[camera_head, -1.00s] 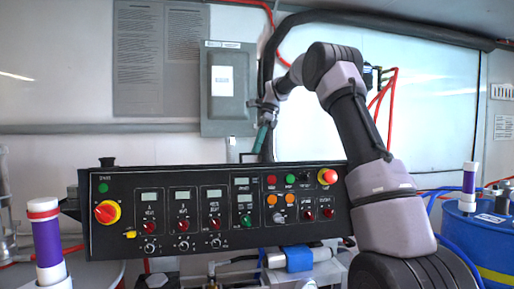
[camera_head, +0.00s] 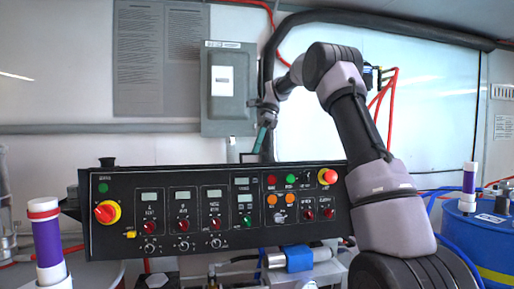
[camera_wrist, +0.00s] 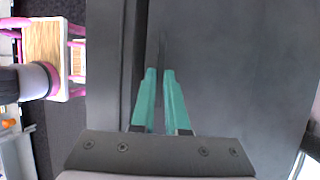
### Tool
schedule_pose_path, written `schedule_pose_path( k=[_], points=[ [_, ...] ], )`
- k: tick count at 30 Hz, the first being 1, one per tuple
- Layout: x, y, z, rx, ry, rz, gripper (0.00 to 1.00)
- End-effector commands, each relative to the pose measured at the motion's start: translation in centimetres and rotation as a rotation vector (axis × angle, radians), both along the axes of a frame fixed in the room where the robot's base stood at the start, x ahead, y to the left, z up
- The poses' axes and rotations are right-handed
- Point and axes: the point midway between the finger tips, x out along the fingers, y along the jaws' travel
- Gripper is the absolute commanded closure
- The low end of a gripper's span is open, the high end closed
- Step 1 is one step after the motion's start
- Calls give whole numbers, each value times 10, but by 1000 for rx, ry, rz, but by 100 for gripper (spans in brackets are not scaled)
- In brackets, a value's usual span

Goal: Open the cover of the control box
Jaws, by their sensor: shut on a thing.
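The control box (camera_head: 228,95) is a grey metal box on the back wall, with a white label on its front cover (camera_head: 223,110). The cover looks closed in the head view. My gripper (camera_head: 259,146) is at the lower right of the box, with its teal fingers pointing down and left. In the wrist view, the teal fingers of my gripper (camera_wrist: 160,72) are close together on a thin dark edge (camera_wrist: 161,50) that stands out from a broad grey surface. This edge appears to be part of the cover. The fingers hide where they grip it.
A black control panel (camera_head: 130,205) with knobs, buttons and displays spans the front below the box. A thick black hose (camera_head: 268,60) runs beside the box. A blue drum (camera_head: 480,240) stands at the right. A purple-and-white cylinder (camera_head: 48,245) stands at the left.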

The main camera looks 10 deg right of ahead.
Motion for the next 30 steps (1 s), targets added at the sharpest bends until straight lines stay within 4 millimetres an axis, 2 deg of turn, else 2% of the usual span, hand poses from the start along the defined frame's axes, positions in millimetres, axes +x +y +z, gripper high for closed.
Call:
schedule_pose_path(
  k=[25,30],
  points=[
    [0,-1,0,0,-1,0,100],
    [15,-1,-2,0,-2,-1,100]
  ],
)
